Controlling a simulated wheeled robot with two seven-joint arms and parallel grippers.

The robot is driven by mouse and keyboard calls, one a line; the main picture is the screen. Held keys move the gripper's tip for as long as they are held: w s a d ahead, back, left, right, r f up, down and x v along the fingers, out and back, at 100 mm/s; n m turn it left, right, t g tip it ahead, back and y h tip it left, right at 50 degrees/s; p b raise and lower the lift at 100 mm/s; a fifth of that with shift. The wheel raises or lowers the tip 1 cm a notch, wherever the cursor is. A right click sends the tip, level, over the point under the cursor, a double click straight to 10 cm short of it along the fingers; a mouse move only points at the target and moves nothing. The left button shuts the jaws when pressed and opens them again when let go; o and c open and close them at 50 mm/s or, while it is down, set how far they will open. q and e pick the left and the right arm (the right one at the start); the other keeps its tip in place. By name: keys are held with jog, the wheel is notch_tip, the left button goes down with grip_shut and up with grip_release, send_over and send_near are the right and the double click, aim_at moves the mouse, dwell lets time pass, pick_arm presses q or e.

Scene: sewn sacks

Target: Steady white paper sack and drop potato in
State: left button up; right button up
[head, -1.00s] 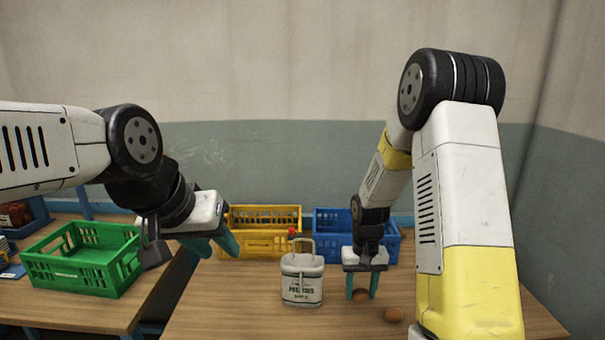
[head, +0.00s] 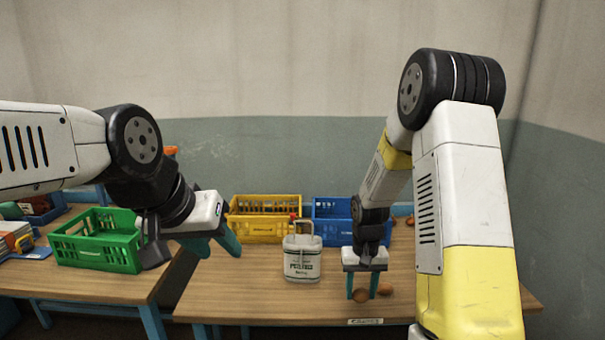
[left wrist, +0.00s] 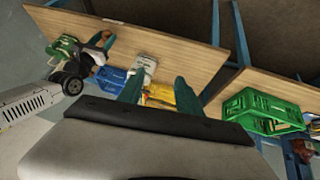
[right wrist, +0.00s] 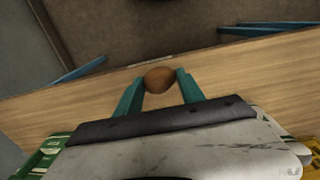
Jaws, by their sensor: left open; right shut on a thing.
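The white paper sack (head: 302,264) stands upright on the wooden table, with dark print on its front and a loop handle on top. It also shows in the left wrist view (left wrist: 145,66). My left gripper (head: 226,246) is open and empty, left of the sack and apart from it. My right gripper (head: 362,286) is shut on a brown potato (right wrist: 159,80), to the right of the sack and lower in the picture. The held potato also shows in the head view (head: 360,296).
A yellow crate (head: 265,232) and a blue crate (head: 333,228) stand behind the sack. A green crate (head: 98,255) stands on the separate left table (head: 95,284). A gap lies between the tables. The main table (head: 265,295) is clear in front of the sack.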

pick_arm(q)
jog(key=o, duration=0.3)
jog(key=shift+w, duration=0.15)
jog(key=o, duration=0.4)
jog(key=shift+w, duration=0.3)
jog(key=o, duration=0.4)
jog(key=w+n+g, duration=0.1)
jog(key=w, duration=0.2)
jog(key=w+d+f+n+g+h, duration=0.1)
jog(key=w+n, duration=0.1)
jog(key=w, duration=0.2)
jog(key=w+d+n+g+h, duration=0.1)
jog(key=w, duration=0.2)
jog(key=shift+w+d+f+n+g, duration=0.2)
jog(key=shift+w+f+n+g, duration=0.2)
jog(key=shift+o, duration=0.2)
jog(key=w+d+f+n+g+h, duration=0.1)
jog(key=w+f+n+g+h, duration=0.2)
jog(key=w+f, duration=0.55)
jog(key=w+f+n+h, duration=0.3)
jog(key=w+f+n, duration=0.3)
jog(key=w+f, duration=0.35)
jog(key=n+h, duration=0.4)
jog(key=n, duration=0.1)
send_near(299, 271)
jog(key=shift+w+a+f+t, duration=0.15)
jog(key=shift+w+f+t, duration=0.15)
jog(key=shift+w+f, duration=0.55)
jog(key=shift+f, duration=0.1)
jog(key=shift+x, duration=5.05)
